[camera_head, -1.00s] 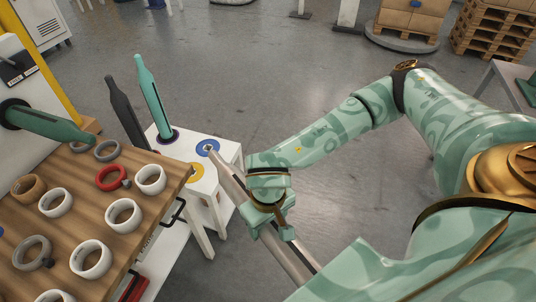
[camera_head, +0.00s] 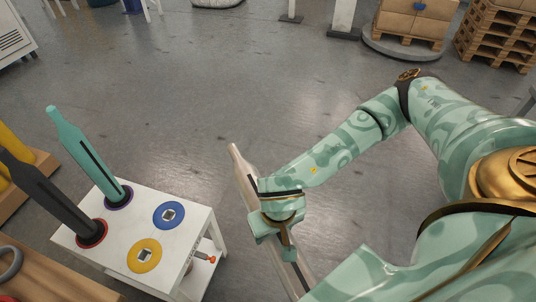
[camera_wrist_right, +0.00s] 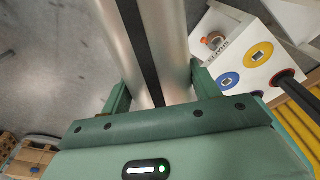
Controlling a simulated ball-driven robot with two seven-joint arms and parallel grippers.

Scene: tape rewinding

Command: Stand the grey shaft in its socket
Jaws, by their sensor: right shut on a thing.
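My right gripper (camera_head: 278,228) is shut around the grey shaft (camera_head: 239,164), a long metallic bar with a dark groove and tapered tip. The shaft is tilted, its tip up and left, to the right of the white stand (camera_head: 188,203) and apart from it. In the right wrist view the shaft (camera_wrist_right: 170,40) runs between the two fingers. On the stand top, the blue-ringed socket (camera_head: 169,215) and the yellow-ringed socket (camera_head: 144,256) are empty. My left gripper is not in view.
A green shaft (camera_head: 87,155) stands in the purple-ringed socket, and a black shaft (camera_head: 48,195) in the red-ringed one. A wooden tabletop (camera_head: 60,285) edges in at lower left. Open floor lies beyond the stand.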

